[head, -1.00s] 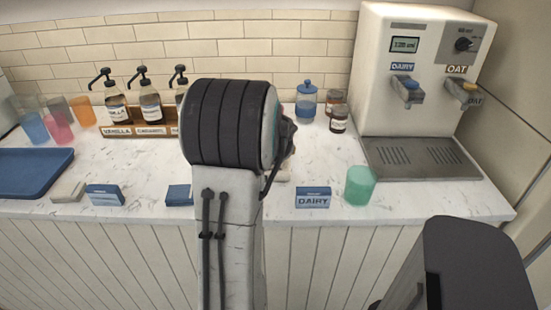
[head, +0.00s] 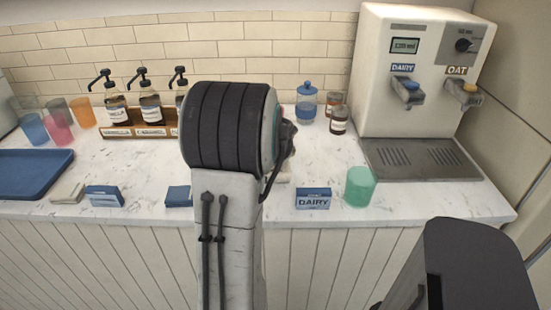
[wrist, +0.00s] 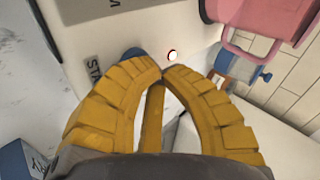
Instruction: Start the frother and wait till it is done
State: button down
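In the wrist view a white machine body, apparently the frother (wrist: 85,25), lies in front of my gripper. A dark label (wrist: 93,69) with partly legible letters like "STA" is on it. A blue round part (wrist: 133,53), apparently a button, sits beside the label, partly covered by my left finger. A small round light (wrist: 172,55), white with a reddish rim, shows just past the fingertips. My gripper (wrist: 163,72) has yellow ribbed fingers, their tips together with nothing seen between them. I cannot tell whether they touch the button. In the head view my arm hides the frother and gripper.
A pink pitcher (wrist: 255,18) is close at the upper right of the wrist view. In the head view a green cup (head: 360,187) and a DAIRY card (head: 313,198) stand near the counter's front edge, left of the milk dispenser (head: 425,50). Syrup bottles (head: 150,108) stand at back left.

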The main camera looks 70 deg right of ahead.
jog(key=shift+r+p, duration=0.4)
jog(key=shift+r, duration=0.4)
jog(key=shift+r, duration=0.15)
jog(key=shift+r+p, duration=1.65)
jog(key=shift+r, duration=0.75)
jog(key=shift+n, duration=0.3)
